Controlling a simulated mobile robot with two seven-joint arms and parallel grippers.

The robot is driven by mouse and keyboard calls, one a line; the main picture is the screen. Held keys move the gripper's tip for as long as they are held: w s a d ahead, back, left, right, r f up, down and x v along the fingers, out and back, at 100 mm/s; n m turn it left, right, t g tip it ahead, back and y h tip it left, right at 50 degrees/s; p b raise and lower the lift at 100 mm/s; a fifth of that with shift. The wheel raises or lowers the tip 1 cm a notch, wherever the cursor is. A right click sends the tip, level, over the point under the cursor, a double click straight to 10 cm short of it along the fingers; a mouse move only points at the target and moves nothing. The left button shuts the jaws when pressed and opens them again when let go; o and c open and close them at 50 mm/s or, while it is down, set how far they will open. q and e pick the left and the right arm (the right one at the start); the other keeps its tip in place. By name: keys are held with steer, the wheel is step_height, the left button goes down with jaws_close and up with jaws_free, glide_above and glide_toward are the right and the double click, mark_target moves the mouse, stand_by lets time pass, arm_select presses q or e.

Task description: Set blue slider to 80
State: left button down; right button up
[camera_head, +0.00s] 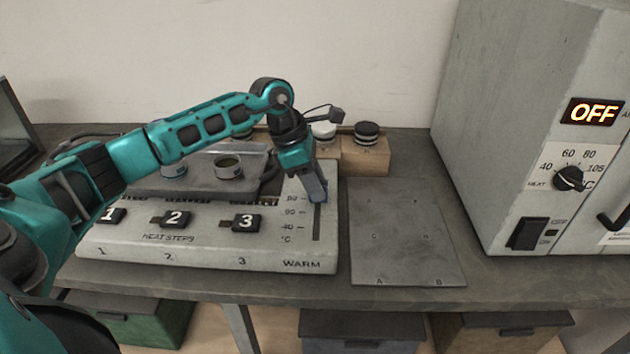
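The heat-step panel (205,258) lies on the table, with a WARM scale at its right end marked 80, 60, 40 and °C from back to front. A dark upright slot (317,228) runs beside the numbers. My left gripper (319,196) points down at the back part of this slot, level with about the 80 mark. Its fingers look close together, but whether they are shut on anything is unclear. I cannot make out a blue slider knob; the gripper covers the upper slot. My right gripper is not in view.
Black switches 1, 2 and 3 (242,222) sit left of the scale, with a tray of tins (228,167) behind. A flat grey plate (405,250) lies to the right. A wooden block with knobs (366,158) stands behind it. An oven reading OFF (592,112) stands far right.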

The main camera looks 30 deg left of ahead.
arm_select(q)
steer(key=c, duration=1)
jaws_free()
steer(key=shift+w+a+r, duration=0.15)
steer(key=shift+w, duration=0.1)
steer(key=shift+o, duration=1.2)
steer(key=v, duration=1.2)
steer(key=shift+s+a+r, duration=0.15)
steer(key=shift+s+r, duration=0.15)
steer(key=shift+r, duration=0.05)
